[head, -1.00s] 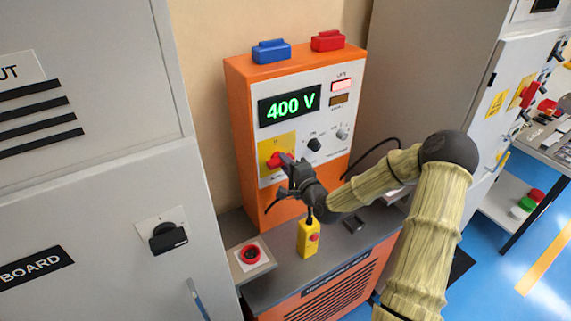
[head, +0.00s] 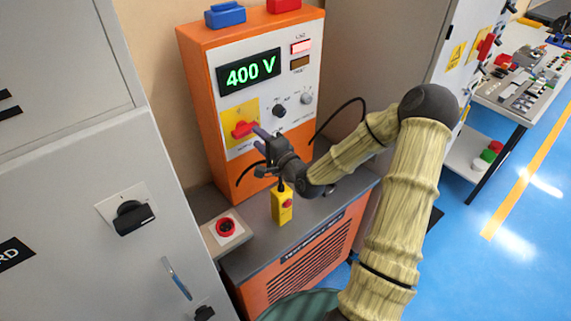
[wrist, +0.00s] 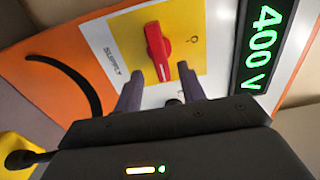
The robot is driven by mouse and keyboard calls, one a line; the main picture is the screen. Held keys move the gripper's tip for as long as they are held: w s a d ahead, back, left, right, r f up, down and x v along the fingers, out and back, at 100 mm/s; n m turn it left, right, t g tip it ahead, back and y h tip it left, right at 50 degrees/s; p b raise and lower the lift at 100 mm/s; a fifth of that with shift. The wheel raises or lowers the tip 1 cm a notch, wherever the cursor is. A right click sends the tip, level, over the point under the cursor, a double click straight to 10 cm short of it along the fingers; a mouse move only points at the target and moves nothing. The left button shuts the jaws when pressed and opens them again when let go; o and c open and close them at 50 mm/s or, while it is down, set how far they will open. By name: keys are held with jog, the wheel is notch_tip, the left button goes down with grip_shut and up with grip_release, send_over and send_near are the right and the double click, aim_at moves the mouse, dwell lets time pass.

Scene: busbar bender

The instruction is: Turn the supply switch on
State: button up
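The supply switch is a red rotary handle (head: 243,129) on a yellow plate (head: 238,113), on the front of the orange power unit (head: 201,100). In the wrist view the red handle (wrist: 158,52) lies between and just beyond my fingertips, beside the printed word SUPPLY. My gripper (head: 264,140) is in front of the plate, its fingers apart on either side of the handle's near end; they also show in the wrist view (wrist: 161,82). I cannot tell whether either finger touches the handle. The display (head: 249,72) reads 400 V.
A yellow pendant (head: 281,206) with a red button hangs below my gripper. A red emergency button (head: 226,227) sits on the bench ledge. A grey cabinet (head: 70,170) stands close on the left. Open blue floor (head: 520,240) lies to the right.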

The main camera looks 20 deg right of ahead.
jog(key=p+v, duration=0.9)
jog(key=v, duration=0.4)
dwell(0.8)
